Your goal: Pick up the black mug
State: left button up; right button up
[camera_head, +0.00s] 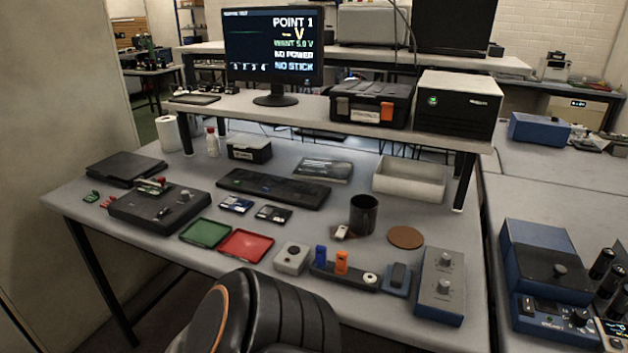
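The black mug (363,214) stands upright on the grey workbench (150,221), right of the middle. It is dark and cylindrical, and its open top faces up. I cannot make out its handle. Neither of my grippers is in view, so nothing is seen touching the mug.
A brown round coaster (405,237) lies right of the mug, and a small tag-like item (341,232) lies at its left front. A white open bin (410,178) stands behind it. A keyboard (272,188) lies left. A grey control box (441,285) and a holder with orange and blue items (343,275) stand in front.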

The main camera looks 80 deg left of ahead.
aim_at(364, 219)
jog(key=u, duration=1.5)
